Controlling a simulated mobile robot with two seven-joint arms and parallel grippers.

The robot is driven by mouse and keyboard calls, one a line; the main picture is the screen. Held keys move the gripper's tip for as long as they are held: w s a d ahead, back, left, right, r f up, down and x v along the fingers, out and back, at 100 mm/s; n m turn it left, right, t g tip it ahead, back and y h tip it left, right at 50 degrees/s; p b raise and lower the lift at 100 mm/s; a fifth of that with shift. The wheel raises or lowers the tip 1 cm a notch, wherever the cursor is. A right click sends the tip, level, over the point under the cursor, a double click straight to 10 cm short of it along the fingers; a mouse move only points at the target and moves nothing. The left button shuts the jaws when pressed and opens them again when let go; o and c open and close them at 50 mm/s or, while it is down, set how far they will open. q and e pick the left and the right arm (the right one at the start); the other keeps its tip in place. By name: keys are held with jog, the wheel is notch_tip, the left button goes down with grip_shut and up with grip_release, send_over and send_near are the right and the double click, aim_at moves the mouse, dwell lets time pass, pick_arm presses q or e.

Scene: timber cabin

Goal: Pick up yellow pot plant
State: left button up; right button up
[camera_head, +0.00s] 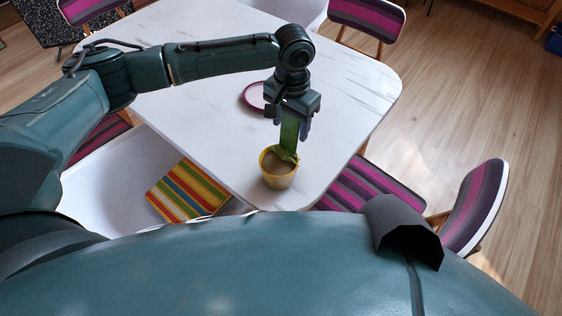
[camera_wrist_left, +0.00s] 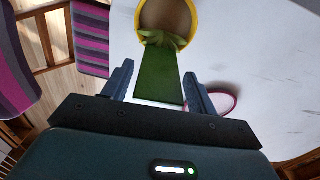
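The yellow pot plant (camera_head: 278,178) stands upright on the white table near its front corner. Its tall green leaf part rises from the pot toward my left gripper (camera_head: 291,124). In the left wrist view, the yellow rim of the pot plant (camera_wrist_left: 142,34) shows at the top, with brown soil inside. The left gripper (camera_wrist_left: 159,70) is open, with its two fingers on either side of the green leaf part. Gaps show between the leaf and both fingers. The gripper is above the pot, apart from its rim. My right gripper is not in view.
A pink-rimmed plate (camera_head: 251,101) lies on the white marbled table (camera_head: 215,140), close behind the gripper. Chairs with purple-striped cushions (camera_head: 368,190) stand around the table. A white chair with a multicoloured striped cushion (camera_head: 187,190) is at the front left. The table's left part is clear.

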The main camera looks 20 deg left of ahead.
pick_arm(q)
grip_shut()
dwell(0.4)
jog(key=shift+r, duration=0.15)
